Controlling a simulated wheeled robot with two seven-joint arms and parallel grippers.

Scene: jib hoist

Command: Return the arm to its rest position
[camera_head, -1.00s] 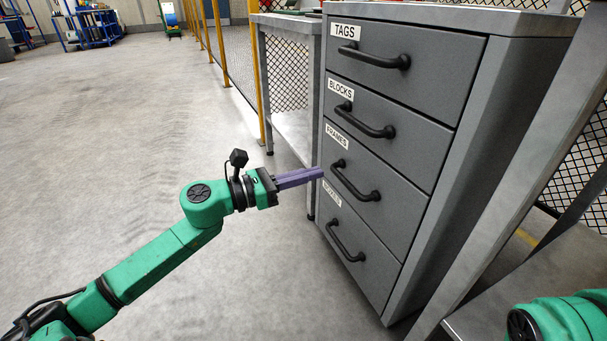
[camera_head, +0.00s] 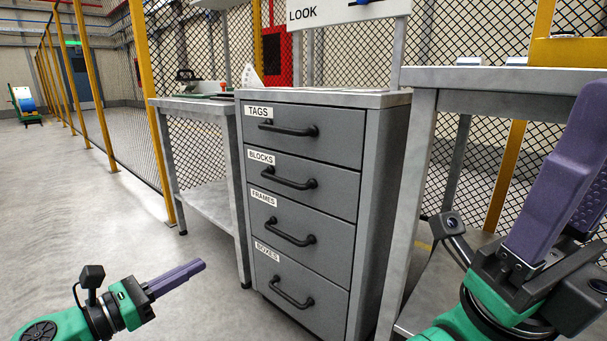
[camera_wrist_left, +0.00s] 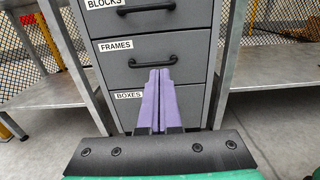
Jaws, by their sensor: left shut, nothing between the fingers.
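My left gripper (camera_head: 203,265) has purple fingers pressed together with nothing between them. It is low at the left in the head view, apart from the grey drawer cabinet (camera_head: 370,200). The left wrist view shows its fingers (camera_wrist_left: 160,72) pointing toward the cabinet front, covering part of the boxes drawer (camera_wrist_left: 190,104). The drawers labelled tags (camera_head: 340,135), blocks (camera_head: 335,185), frames (camera_head: 330,235) and boxes (camera_head: 325,285) all look closed. My right gripper (camera_head: 592,100) is raised close to the camera at the right edge; its fingers overlap and are cut off.
A grey side table (camera_head: 210,205) stands left of the cabinet, and a workbench (camera_head: 480,77) stands at its right. A yellow-posted mesh fence (camera_head: 140,80) runs behind. A white sign (camera_head: 325,14) hangs above. The floor (camera_head: 70,210) at left is clear.

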